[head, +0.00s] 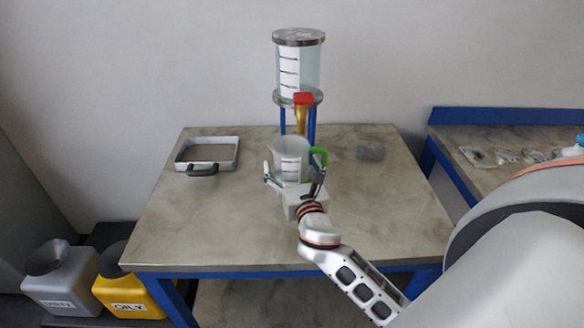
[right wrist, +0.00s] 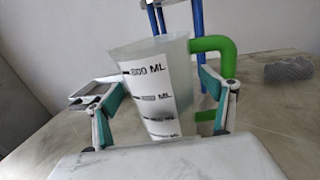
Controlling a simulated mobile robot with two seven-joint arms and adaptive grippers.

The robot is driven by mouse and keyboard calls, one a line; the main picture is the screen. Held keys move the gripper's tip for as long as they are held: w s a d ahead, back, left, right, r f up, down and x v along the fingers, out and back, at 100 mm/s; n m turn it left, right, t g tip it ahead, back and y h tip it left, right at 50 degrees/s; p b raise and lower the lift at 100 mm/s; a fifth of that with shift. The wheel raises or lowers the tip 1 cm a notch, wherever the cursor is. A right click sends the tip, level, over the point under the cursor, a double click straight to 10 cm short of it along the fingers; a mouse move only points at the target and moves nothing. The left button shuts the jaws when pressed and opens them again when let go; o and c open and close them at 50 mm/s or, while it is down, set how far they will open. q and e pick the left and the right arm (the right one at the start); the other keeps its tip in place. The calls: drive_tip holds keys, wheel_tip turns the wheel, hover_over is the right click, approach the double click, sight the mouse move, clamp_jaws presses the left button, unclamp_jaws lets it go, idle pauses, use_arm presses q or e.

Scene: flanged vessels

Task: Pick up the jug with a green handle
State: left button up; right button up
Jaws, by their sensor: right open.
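The jug (head: 291,160) is a clear measuring jug with a white graduated strip and a green handle (head: 319,153) on its right. It stands upright on the table, in front of the flanged vessel's stand. My right gripper (head: 293,184) is open, with one finger on each side of the jug. In the right wrist view the jug (right wrist: 158,88) sits between the spread fingers, and its green handle (right wrist: 222,60) rises beside the right finger. I cannot tell whether either finger touches it. My left gripper is not in view.
A flanged clear vessel (head: 309,71) with a red-handled tap (head: 303,99) stands on blue legs behind the jug. The front left of the table (head: 200,235) is clear.

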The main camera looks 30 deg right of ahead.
drive_tip(key=shift+w+d, duration=0.15)
drive_tip(key=shift+w, duration=0.2)
drive_tip(key=shift+c, duration=0.3)
drive_tip(key=c, duration=1.3)
drive_tip(key=shift+r, duration=0.1)
drive_tip(key=shift+c, duration=0.4)
